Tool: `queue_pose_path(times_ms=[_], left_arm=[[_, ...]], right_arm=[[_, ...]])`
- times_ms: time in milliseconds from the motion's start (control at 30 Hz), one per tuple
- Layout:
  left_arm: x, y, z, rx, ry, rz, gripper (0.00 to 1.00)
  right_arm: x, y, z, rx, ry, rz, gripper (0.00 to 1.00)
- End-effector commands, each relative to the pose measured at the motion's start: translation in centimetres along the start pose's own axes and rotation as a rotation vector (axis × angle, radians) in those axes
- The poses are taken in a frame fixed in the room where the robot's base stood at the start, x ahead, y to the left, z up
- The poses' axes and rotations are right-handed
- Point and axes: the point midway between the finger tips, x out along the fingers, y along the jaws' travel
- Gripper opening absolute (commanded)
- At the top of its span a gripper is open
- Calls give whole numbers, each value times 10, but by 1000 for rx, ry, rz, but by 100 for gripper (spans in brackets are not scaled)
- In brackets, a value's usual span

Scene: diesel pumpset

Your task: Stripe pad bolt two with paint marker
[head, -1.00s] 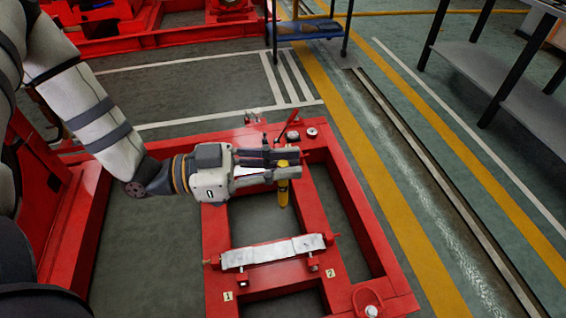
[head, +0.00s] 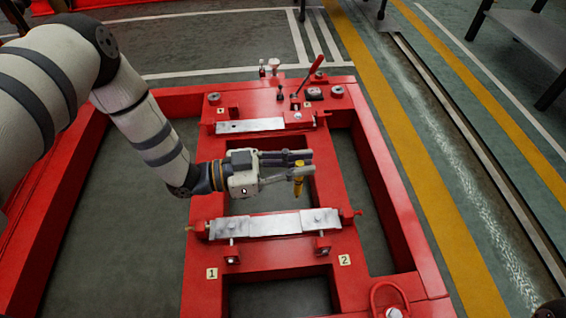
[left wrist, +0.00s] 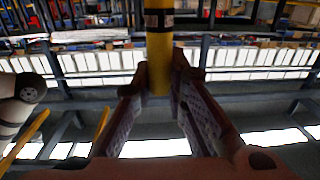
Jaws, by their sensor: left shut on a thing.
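My left gripper (head: 299,164) is shut on the yellow paint marker (head: 298,186). The marker hangs roughly upright, tip down, over the opening in the red frame, apart from the near metal pad (head: 276,223). In the left wrist view the marker (left wrist: 159,60) stands between the two fingers, with a dark band on it. Two pad bolts sit at the near side of this pad: one (head: 232,256) by the tag 1 (head: 212,273), the other (head: 322,249) by the tag 2 (head: 344,260). My right gripper is out of view.
The red frame (head: 380,190) surrounds open gaps over the floor. A far metal pad (head: 250,126) lies behind my gripper. A red lever (head: 309,75) and small fittings stand at the frame's back. A red lifting ring (head: 389,297) stands at the front right.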

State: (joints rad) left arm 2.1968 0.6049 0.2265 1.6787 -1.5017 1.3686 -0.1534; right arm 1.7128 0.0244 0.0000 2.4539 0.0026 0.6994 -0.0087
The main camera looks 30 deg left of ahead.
Motion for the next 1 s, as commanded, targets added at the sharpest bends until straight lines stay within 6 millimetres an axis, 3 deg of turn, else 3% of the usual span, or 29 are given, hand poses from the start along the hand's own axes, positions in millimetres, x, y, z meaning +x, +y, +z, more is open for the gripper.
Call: queue_pose_path(times_ms=[33, 100, 233, 400, 600, 1000], left_arm=[[10, -4, 40, -11, -9, -2, 0], [24, -11, 67, -11, -8, -9, 0], [49, -22, 112, -12, -7, -23, 0], [72, -32, 146, -9, -2, -41, 0], [82, -36, 153, -4, 3, -48, 0], [81, -36, 156, -4, 4, -50, 0]], right_arm=[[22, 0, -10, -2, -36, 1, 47], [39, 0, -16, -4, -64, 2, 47], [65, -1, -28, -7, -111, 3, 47], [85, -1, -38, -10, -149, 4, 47], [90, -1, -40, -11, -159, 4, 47], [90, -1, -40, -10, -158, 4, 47]])
